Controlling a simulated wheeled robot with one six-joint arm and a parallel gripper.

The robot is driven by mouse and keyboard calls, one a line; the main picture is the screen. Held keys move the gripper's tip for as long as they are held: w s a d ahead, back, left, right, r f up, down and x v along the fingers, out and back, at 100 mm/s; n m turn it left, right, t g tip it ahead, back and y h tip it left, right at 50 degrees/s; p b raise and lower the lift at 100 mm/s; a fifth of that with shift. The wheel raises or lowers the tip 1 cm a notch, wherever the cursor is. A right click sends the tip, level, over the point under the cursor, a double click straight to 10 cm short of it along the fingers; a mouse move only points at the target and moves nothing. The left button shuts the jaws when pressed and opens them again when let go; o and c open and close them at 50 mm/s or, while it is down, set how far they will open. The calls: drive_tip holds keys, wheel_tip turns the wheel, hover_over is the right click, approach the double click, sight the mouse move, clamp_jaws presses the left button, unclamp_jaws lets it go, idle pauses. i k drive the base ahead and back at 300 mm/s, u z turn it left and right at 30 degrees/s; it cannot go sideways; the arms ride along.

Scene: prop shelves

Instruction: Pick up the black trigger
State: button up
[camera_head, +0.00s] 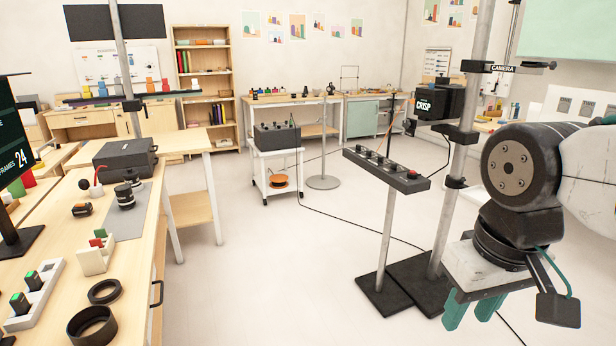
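No object here is clearly a trigger, so I cannot tell which one is the black trigger. Candidates on the wooden table at left are a small black-and-orange piece (82,209) near the grey mat and small black switches with green tops (20,304) in a white holder. A black panel with a red button (388,168) stands on a post in the middle. My gripper (467,319) hangs at lower right with its two teal fingers apart and nothing visible between them. It is far from the table at left.
The wooden table (138,270) also bears a black case (125,158), a black lens-like cylinder (124,196) and black rings (104,291). Post stands on dark base plates (384,296) are close to my gripper. The middle floor (270,265) is clear except for a cable.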

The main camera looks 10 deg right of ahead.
sight(76, 212)
drive_tip(key=z, duration=0.6)
drive_tip(key=i, duration=1.95)
drive_tip(key=u, duration=2.9)
drive_tip(key=k, duration=1.2)
drive_tip(key=i, duration=0.45)
drive_tip(key=z, duration=1.1)
drive_tip(key=i, duration=1)
drive_tip(key=z, duration=0.45)
